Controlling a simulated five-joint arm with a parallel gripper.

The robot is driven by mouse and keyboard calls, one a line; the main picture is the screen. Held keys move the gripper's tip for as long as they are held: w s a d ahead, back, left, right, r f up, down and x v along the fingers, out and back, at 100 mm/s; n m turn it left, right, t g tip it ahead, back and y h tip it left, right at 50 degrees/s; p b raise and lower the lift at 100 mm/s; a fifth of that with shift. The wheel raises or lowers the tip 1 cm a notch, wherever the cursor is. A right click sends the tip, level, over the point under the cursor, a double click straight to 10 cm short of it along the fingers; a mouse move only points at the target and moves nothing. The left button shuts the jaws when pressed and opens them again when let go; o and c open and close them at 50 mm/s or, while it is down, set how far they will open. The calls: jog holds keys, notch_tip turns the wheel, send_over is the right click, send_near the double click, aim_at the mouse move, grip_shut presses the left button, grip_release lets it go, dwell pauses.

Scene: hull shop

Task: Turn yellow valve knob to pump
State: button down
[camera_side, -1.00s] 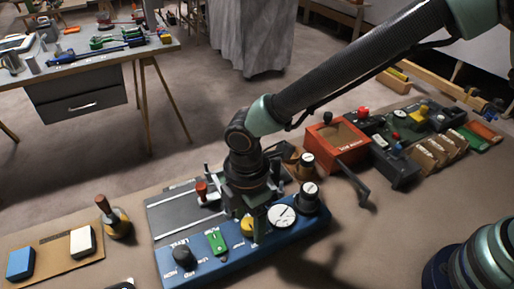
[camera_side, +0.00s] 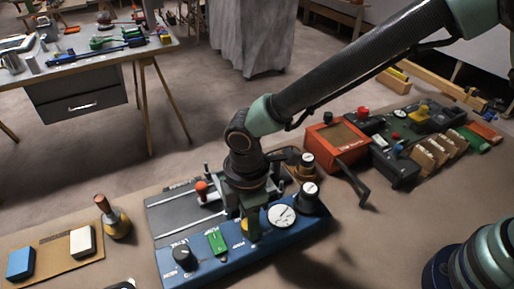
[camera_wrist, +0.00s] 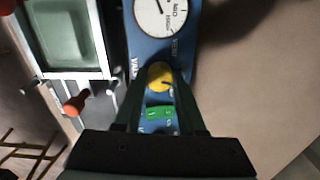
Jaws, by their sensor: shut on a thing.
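The yellow valve knob (camera_wrist: 160,76) sits on the blue panel (camera_wrist: 182,48), between the white gauge and the green switch. It has a dark mark at its lower right in the wrist view. My gripper (camera_wrist: 159,84) reaches down with one finger on each side of the knob and is shut on it. In the side view my gripper (camera_side: 247,220) stands over the panel, and the yellow knob (camera_side: 249,229) is mostly hidden behind the fingers. The small labels around the knob are partly covered and too small to read surely.
The white gauge (camera_side: 282,215) and a black knob (camera_side: 308,193) stand right of my gripper. The green switch (camera_side: 217,242) and another black knob (camera_side: 184,257) lie left. A red-topped lever (camera_side: 201,187) rises behind. An orange-red box (camera_side: 337,146) stands further right.

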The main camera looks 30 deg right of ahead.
jog(key=m, duration=0.9)
jog(key=shift+m, duration=0.3)
dwell(0.3)
jog(key=c, duration=0.5)
grip_release()
notch_tip(320, 180, up, 12)
